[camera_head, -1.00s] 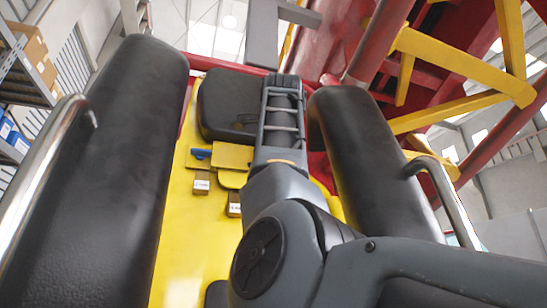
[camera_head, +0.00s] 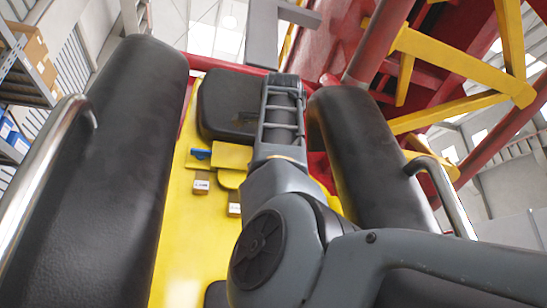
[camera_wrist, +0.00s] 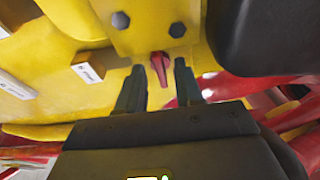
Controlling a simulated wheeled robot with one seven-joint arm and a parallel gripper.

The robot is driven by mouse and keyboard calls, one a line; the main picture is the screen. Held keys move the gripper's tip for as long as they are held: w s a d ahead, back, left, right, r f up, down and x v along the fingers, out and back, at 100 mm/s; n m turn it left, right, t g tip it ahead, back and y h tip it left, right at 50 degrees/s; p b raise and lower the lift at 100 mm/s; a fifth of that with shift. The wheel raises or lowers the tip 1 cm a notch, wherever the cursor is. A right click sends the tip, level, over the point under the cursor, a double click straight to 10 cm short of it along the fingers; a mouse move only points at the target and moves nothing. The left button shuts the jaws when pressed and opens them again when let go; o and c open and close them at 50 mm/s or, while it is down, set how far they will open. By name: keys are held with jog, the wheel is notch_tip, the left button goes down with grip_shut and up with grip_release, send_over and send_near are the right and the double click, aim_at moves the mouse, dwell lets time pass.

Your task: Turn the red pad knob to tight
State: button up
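The red pad knob (camera_wrist: 160,66) shows in the wrist view, below a yellow bracket plate (camera_wrist: 150,22) with dark bolts. My gripper (camera_wrist: 159,80) is open, with one dark finger on each side of the knob's lower end. I cannot tell whether either finger touches it. In the head view my arm hides the knob and the gripper. The knob's tight mark cannot be made out.
Black padded restraints stand left (camera_head: 105,160) and right (camera_head: 365,150) of the yellow panel (camera_head: 190,240). A dark pad (camera_wrist: 270,35) is close at the right in the wrist view. A small labelled block (camera_wrist: 88,66) sits to the left.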

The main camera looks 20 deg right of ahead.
jog(key=b+v, duration=0.2)
jog(key=v, duration=0.5)
jog(key=shift+s+b, duration=0.35)
jog(key=shift+a+r, duration=0.1)
jog(key=shift+s, duration=0.1)
dwell(0.3)
